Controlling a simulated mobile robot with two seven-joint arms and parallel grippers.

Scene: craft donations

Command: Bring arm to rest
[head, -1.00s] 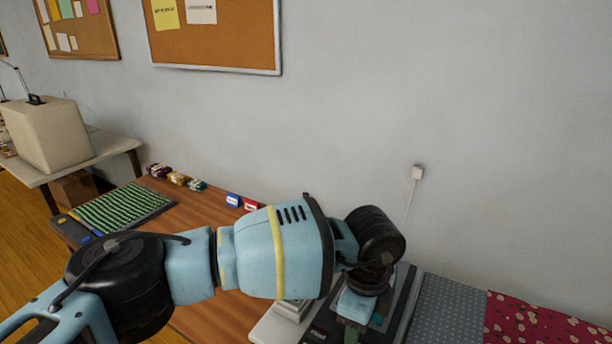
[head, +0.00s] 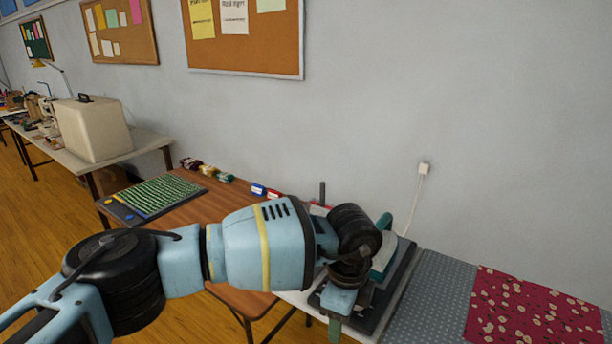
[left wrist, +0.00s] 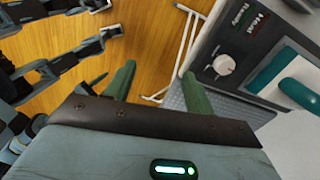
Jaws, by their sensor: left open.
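My left arm (head: 262,245) reaches across the head view from the left. Its gripper (head: 335,326) hangs low at the bottom edge, in front of a dark machine with a teal handle (head: 385,258). In the left wrist view the two green fingers (left wrist: 158,88) are spread apart, with nothing between them. The machine's dark panel (left wrist: 235,55), with a knob and small labels, is just right of the fingers; I see no clear contact. My right gripper cannot be made out.
A brown wooden table (head: 190,212) holds a green striped mat (head: 155,196) and small packets. A grey dotted cloth (head: 437,290) and a red patterned cloth (head: 530,310) lie to the right. A cream case (head: 92,130) stands on a far table. Wooden floor is open at left.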

